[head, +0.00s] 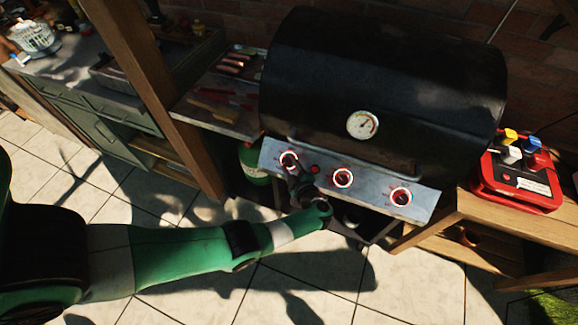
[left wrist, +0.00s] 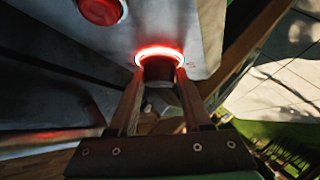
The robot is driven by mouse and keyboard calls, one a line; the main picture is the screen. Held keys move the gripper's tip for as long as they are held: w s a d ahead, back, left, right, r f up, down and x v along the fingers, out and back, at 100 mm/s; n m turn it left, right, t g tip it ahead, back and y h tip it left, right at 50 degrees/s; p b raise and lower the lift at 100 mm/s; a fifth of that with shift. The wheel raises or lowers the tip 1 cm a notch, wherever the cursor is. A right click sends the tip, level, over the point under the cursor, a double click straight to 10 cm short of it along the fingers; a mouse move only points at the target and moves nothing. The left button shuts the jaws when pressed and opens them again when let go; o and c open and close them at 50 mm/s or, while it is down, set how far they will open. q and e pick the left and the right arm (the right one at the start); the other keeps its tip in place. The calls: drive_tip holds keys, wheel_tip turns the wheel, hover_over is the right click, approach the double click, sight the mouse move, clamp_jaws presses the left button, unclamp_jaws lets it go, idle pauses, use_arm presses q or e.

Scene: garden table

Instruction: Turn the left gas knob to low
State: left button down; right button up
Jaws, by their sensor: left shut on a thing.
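The gas grill's steel control panel (head: 372,186) carries a row of three knobs with red-lit rings. The left gas knob (head: 289,161) is at the panel's left end, partly covered by my left gripper (head: 294,172). In the left wrist view the left knob (left wrist: 159,70) is dark, with a glowing red ring around its base. My left gripper's fingers (left wrist: 158,85) are shut on its two sides. The knob's pointer and setting marks are too small to read. The middle knob (head: 342,178) and right knob (head: 401,196) are untouched. My right gripper is not in view.
A small red button (head: 315,169) sits between the left and middle knobs, and shows large in the left wrist view (left wrist: 101,10). The black lid (head: 390,75) with its gauge is closed above. A green gas bottle (head: 252,165) stands below left. A red case (head: 518,183) lies at the right.

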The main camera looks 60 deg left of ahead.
use_arm(q)
drive_tip(key=shift+n+g+h, duration=0.3)
drive_tip(key=shift+n+g, duration=0.1)
drive_tip(key=shift+n, duration=0.1)
drive_tip(key=shift+c, duration=1.7)
unclamp_jaws()
drive_tip(key=p+v, duration=0.2)
drive_tip(key=v, duration=0.9)
drive_tip(key=shift+d+r, duration=0.15)
drive_tip(key=shift+d, duration=0.1)
